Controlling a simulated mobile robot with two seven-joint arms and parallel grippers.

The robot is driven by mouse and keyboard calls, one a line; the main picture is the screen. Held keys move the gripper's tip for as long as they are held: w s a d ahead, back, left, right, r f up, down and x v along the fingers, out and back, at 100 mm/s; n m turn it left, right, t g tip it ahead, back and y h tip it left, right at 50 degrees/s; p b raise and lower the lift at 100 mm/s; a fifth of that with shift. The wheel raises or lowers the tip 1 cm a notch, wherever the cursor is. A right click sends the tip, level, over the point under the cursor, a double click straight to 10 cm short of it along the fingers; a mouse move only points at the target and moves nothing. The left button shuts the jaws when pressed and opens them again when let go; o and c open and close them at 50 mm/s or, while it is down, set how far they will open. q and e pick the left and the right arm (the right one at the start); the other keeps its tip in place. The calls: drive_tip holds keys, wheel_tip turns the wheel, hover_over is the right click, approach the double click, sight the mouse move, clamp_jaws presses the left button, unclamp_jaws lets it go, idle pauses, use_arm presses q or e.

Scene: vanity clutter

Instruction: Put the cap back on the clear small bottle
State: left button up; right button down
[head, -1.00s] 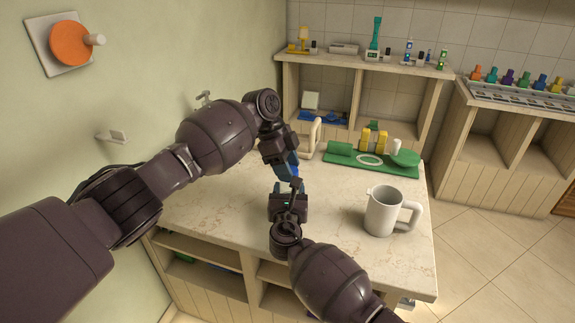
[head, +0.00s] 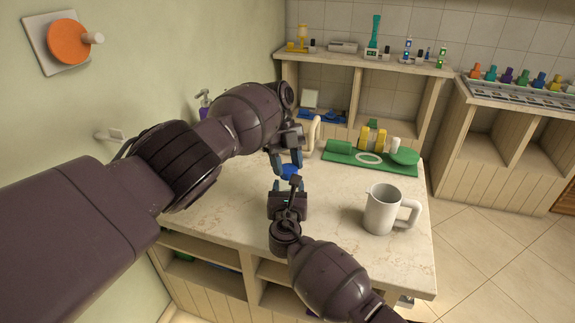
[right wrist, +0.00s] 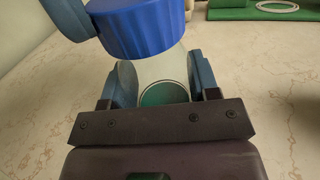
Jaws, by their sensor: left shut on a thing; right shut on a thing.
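A blue ribbed cap (right wrist: 138,30) is between the fingers of my left gripper (head: 287,163); it also shows in the head view (head: 290,170). One left finger (right wrist: 68,16) shows beside the cap in the right wrist view. My right gripper (right wrist: 153,85) is shut on the pale, clear small bottle (right wrist: 155,68), which has a green area low down. The right gripper also shows in the head view (head: 288,188). The cap looks slightly tilted and overlaps the bottle's top. I cannot tell whether it is seated; the bottle's mouth is hidden.
The marble counter (head: 335,200) is mostly clear around my grippers. A white mug (head: 380,208) stands to the right. A green tray (head: 345,158) with yellow and white items lies behind. A shelf unit (head: 365,60) stands at the back.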

use_arm(q)
drive_tip(key=shift+s+m+y, duration=0.3)
drive_tip(key=shift+s+m, duration=0.05)
drive_tip(key=shift+m, duration=0.25)
drive_tip(key=shift+d, duration=0.1)
drive_tip(key=o, duration=0.9)
drive_tip(key=shift+o, duration=0.2)
drive_tip(key=shift+c, duration=0.4)
